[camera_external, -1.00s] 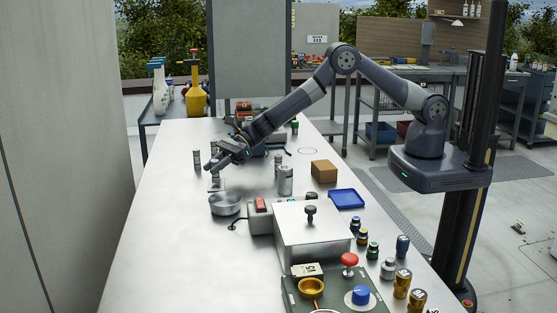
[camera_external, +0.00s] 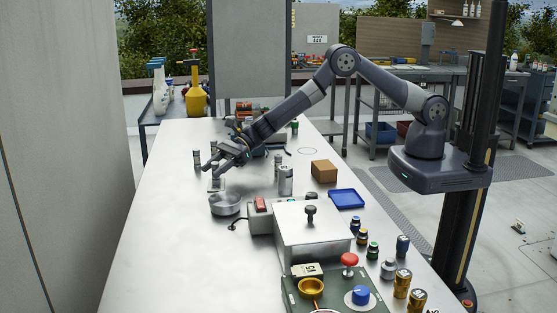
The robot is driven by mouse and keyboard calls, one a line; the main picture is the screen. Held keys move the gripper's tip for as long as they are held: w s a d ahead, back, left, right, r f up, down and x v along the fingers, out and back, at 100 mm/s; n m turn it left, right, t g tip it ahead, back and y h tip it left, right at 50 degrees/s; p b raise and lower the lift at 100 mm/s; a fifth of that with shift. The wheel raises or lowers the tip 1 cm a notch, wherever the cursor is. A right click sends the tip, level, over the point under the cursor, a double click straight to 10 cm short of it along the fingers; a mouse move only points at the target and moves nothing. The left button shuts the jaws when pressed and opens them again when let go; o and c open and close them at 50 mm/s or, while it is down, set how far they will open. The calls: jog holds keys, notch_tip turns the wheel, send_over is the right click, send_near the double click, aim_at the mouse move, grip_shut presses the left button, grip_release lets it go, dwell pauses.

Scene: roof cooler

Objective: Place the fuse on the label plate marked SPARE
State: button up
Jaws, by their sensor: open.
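My gripper (camera_external: 209,171) is open over the far-left part of the metal bench, its fingers pointing down and left. Just below the fingers, a small pale plate (camera_external: 216,187) lies on the bench behind a round metal bowl; a small grey cylinder seems to stand at it, partly hidden by the fingers. I cannot read any lettering, so I cannot tell which plate is marked SPARE. Slim grey banded cylinders that look like fuses stand left of the gripper (camera_external: 197,160) and to its right (camera_external: 278,163). Part of another shows behind the gripper (camera_external: 214,149).
The metal bowl (camera_external: 225,204) stands close in front of the gripper. A larger grey can (camera_external: 286,181), a cardboard box (camera_external: 323,171), a blue tray (camera_external: 347,198) and a metal housing with a knob (camera_external: 313,235) stand to the right. The bench's left side is clear.

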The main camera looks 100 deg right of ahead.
jog(key=shift+r, duration=0.2)
jog(key=shift+s+d, duration=0.2)
jog(key=b+v, duration=0.2)
jog(key=v, duration=0.9)
jog(key=shift+s+b, duration=0.15)
jog(key=shift+b, duration=0.2)
